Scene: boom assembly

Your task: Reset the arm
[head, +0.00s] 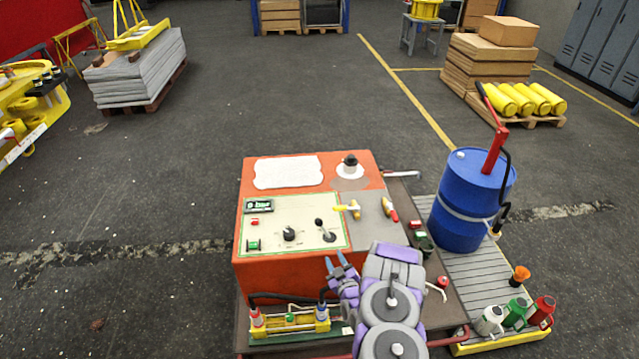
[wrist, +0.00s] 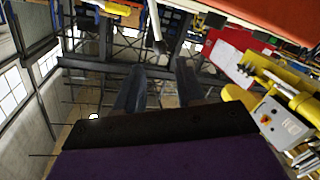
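My arm is folded over the front right of an orange control console (head: 265,276), with its purple and grey links in front of the console's edge. My gripper (head: 335,257) is near the console's front edge in the head view, pointing up and to the left. In the wrist view its two dark fingers (wrist: 160,66) stand apart with nothing between them, so it is open and empty. An orange-red surface (wrist: 275,14) fills the top right corner of the wrist view. Part of the console's front and right side is hidden by my arm.
The console top carries levers (head: 321,230) and a small display (head: 259,206). A yellow fitting with hoses (head: 290,322) sits before it. Open floor (head: 190,170) lies left and behind.

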